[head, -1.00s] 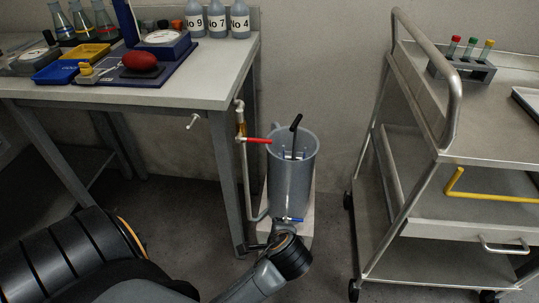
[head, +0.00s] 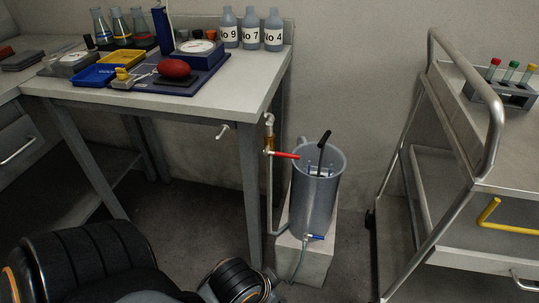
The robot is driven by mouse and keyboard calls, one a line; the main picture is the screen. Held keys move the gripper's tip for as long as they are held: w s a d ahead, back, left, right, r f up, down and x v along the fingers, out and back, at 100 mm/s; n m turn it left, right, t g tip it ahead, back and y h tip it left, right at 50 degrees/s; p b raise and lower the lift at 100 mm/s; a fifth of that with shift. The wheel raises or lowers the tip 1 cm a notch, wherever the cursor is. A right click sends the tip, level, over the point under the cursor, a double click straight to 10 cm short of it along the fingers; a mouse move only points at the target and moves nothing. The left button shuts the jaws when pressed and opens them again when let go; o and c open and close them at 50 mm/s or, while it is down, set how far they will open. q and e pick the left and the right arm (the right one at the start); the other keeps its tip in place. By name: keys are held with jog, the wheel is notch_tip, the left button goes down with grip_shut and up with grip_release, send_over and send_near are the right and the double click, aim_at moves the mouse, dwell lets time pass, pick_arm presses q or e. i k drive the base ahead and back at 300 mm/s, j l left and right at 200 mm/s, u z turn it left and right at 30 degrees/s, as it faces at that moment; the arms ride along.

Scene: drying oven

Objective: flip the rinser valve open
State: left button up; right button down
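The rinser is a tall grey cylinder (head: 316,208) standing on a pale block (head: 308,264) between the table and the cart. A valve with a red lever (head: 286,155) sits on the upright pipe at its left; the lever points sideways toward the cylinder's rim. A small blue lever (head: 316,237) is at the cylinder's foot, above a hose. I cannot tell from the picture which lever is the rinser valve. Neither of my grippers shows; only dark ribbed parts of my own arms are at the bottom left.
The table (head: 205,103) at the left holds bottles, flasks, trays and a red oval object (head: 174,68). A metal cart (head: 440,175) with a yellow bent handle (head: 489,211) stands at the right. Floor shows between block and cart. A black handle (head: 324,139) rises from the cylinder.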

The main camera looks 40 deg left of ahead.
aim_at(267, 152)
jog(key=j+u, duration=0.25)
jog(key=u, duration=0.2)
jog(key=i+j+u, duration=0.2)
jog(key=u, duration=0.3)
